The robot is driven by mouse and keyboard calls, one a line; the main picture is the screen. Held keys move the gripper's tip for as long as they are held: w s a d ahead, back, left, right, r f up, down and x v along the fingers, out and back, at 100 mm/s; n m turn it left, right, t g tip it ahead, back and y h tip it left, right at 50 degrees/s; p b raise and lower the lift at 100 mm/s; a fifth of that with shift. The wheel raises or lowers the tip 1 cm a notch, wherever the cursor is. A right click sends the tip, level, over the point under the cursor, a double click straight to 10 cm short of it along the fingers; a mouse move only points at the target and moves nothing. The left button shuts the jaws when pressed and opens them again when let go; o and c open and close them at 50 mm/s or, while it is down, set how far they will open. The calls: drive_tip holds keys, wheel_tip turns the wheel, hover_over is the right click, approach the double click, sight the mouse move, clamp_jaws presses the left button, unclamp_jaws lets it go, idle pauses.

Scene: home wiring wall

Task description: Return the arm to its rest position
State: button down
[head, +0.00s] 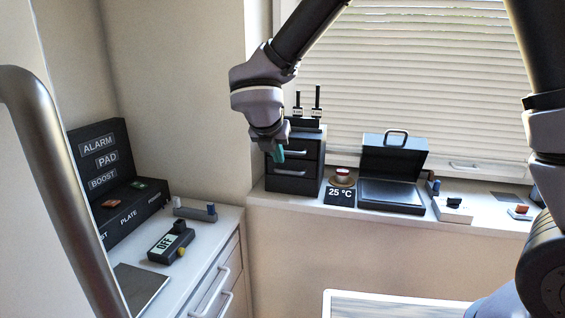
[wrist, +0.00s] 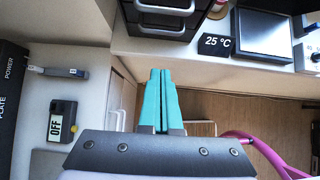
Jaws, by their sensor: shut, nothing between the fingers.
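My gripper (head: 280,154) hangs in the upper middle of the head view, in front of the dark drawer unit on the sill. Its teal fingers point down. In the wrist view my gripper (wrist: 160,75) has its two teal fingers together, with nothing between them. My arm reaches in from the top right of the head view and bends down at the wrist. The fingers appear clear of the counter and the sill; nothing is seen touching them.
The drawer unit (head: 296,183), a "25 °C" display (head: 341,196) and an open black case (head: 391,195) stand on the sill. An "OFF" device (head: 167,246) lies on the left counter (head: 205,250), near a labelled black panel (head: 99,160). A metal rail (head: 62,170) crosses the left foreground.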

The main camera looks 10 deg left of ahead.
drive_tip(key=d+r+m+g, duration=0.1)
drive_tip(key=d+r+m, duration=0.3)
drive_tip(key=d+m, duration=0.3)
drive_tip(key=d+r+m+g+h, duration=0.1)
drive_tip(key=d+r+m, duration=0.3)
drive_tip(key=d, duration=0.5)
drive_tip(key=d+r+m+g, duration=0.1)
drive_tip(key=d+r+m, duration=0.2)
drive_tip(key=d+m, duration=0.45)
drive_tip(key=s+d+r+m+t+y, duration=0.1)
drive_tip(key=s+d+r+m, duration=0.2)
drive_tip(key=m, duration=0.7)
drive_tip(key=s+d+r+m+t+y, duration=0.1)
drive_tip(key=s+d+r+m+y, duration=0.1)
drive_tip(key=s+d+m, duration=0.5)
drive_tip(key=d+r+m, duration=0.1)
drive_tip(key=d+m, duration=0.2)
drive_tip(key=d, duration=0.1)
drive_tip(key=shift+s+m+y, duration=0.15)
drive_tip(key=shift+m+y, duration=0.15)
drive_tip(key=shift+m, duration=0.05)
drive_tip(key=shift+r, duration=0.1)
